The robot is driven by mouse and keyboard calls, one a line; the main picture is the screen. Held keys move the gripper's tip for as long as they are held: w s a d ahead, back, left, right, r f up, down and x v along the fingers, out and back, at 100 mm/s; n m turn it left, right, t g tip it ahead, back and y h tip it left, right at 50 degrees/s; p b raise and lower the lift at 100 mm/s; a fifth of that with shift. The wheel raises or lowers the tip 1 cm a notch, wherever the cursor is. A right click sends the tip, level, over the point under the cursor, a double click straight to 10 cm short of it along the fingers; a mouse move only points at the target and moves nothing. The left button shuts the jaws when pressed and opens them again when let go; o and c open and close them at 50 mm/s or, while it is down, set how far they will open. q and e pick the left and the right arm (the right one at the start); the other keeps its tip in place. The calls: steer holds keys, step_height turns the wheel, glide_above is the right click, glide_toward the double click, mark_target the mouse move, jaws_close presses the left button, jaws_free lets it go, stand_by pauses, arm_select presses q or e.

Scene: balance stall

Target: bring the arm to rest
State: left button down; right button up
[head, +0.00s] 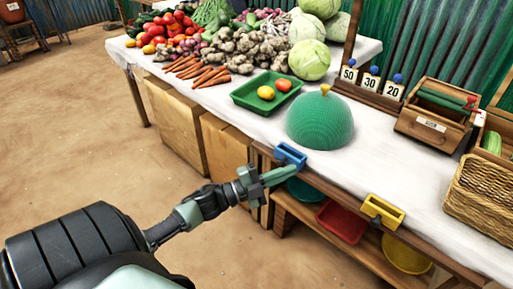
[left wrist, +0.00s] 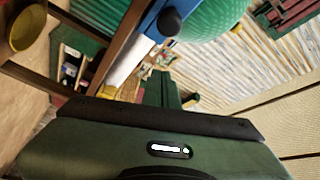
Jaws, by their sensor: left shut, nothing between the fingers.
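My left gripper (head: 288,171) is at the front edge of the stall table (head: 375,165), just below and in front of a blue bracket (head: 290,153) fixed to that edge. Its fingers are shut with nothing between them. I cannot tell whether they touch the bracket. The left wrist view shows the green fingers (left wrist: 160,90) together, with the blue bracket (left wrist: 152,22) above them. My left arm reaches in from the lower left. My right gripper is in neither view.
A green dome (head: 320,120) stands behind the bracket, beside a green tray (head: 255,98) holding a lemon and a tomato. A yellow bracket (head: 383,210) is further right on the edge. Basins, including a red one (head: 342,222), sit on the lower shelf. Floor at left is clear.

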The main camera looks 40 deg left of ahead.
arm_select(q)
steer(key=v, duration=1)
step_height(320, 180, down, 13)
steer(key=w+a+n+g+y, duration=0.1)
steer(key=w+a+n+y, duration=0.15)
steer(key=n+y, duration=0.6)
steer(key=s+d+f+n+g+y, duration=0.1)
steer(key=s+d+f+n+g, duration=0.15)
steer(key=f, duration=0.35)
steer(key=s+d+f+n+g, duration=0.2)
steer(key=s+f+g, duration=0.15)
steer(key=f, duration=0.35)
steer(key=s+d+f+n+g+y, duration=0.1)
steer(key=s+d+f+n+g, duration=0.1)
steer(key=s+f+g, duration=0.3)
steer(key=s+d+f+n+g, duration=0.2)
steer(key=s+d+f+g, duration=0.1)
steer(key=s+d+f, duration=0.5)
steer(key=s+a+r+g+p, duration=0.1)
steer(key=s+p, duration=1.5)
steer(key=s, duration=0.1)
steer(key=shift+s+m+h, duration=0.25)
steer(key=shift+m+h, duration=0.05)
steer(key=shift+h, duration=0.15)
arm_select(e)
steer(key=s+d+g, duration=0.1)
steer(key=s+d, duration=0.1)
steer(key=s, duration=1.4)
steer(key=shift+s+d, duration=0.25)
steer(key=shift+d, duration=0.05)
